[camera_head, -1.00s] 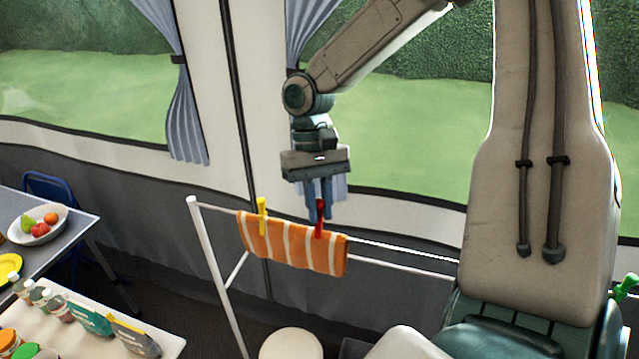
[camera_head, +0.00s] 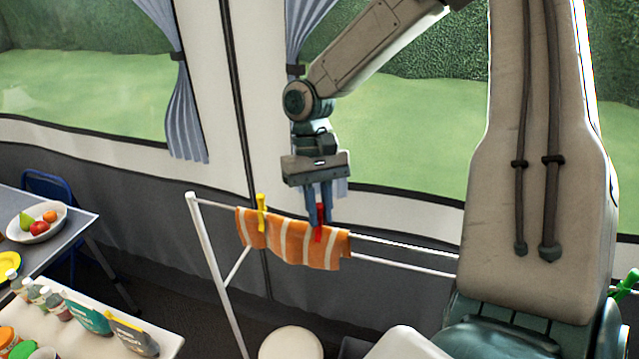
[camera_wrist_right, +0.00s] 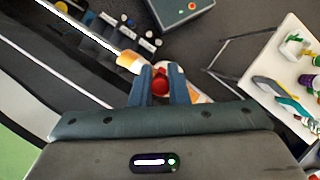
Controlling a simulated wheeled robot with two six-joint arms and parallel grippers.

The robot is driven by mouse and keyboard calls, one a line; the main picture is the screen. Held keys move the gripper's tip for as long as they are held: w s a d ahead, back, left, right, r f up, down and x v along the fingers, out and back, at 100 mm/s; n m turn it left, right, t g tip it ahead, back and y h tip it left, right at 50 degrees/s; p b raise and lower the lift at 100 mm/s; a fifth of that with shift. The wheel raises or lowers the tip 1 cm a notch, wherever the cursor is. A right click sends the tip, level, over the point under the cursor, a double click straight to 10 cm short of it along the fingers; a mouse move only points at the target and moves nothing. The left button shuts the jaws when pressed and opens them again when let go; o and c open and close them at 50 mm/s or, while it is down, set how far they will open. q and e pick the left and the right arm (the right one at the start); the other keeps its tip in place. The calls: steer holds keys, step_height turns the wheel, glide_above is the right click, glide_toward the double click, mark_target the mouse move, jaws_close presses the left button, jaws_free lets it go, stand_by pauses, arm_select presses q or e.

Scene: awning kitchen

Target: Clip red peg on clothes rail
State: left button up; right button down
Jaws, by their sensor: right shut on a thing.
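My right gripper (camera_head: 318,206) points down above the clothes rail and is shut on the red peg (camera_head: 320,221). The peg stands upright at the top edge of an orange and white striped towel (camera_head: 285,241), which hangs over the white rail (camera_head: 400,246). A yellow peg (camera_head: 261,208) sits on the towel's left part. In the right wrist view the red peg (camera_wrist_right: 160,84) shows between the two fingers, with a bit of the orange towel beside it. Whether the peg's jaws grip the rail is hidden. My left gripper is not in view.
A low table (camera_head: 60,338) with bottles and jars stands at the lower left. A grey table with a fruit bowl (camera_head: 38,222) stands behind it. A round white stool top (camera_head: 290,344) is below the rail. A green peg (camera_head: 627,284) is at the far right.

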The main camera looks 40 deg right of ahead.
steer(key=shift+f, duration=0.4)
steer(key=c, duration=0.8)
jaws_free()
steer(key=shift+c, duration=0.2)
step_height(320, 180, up, 7)
steer(key=p, duration=0.6)
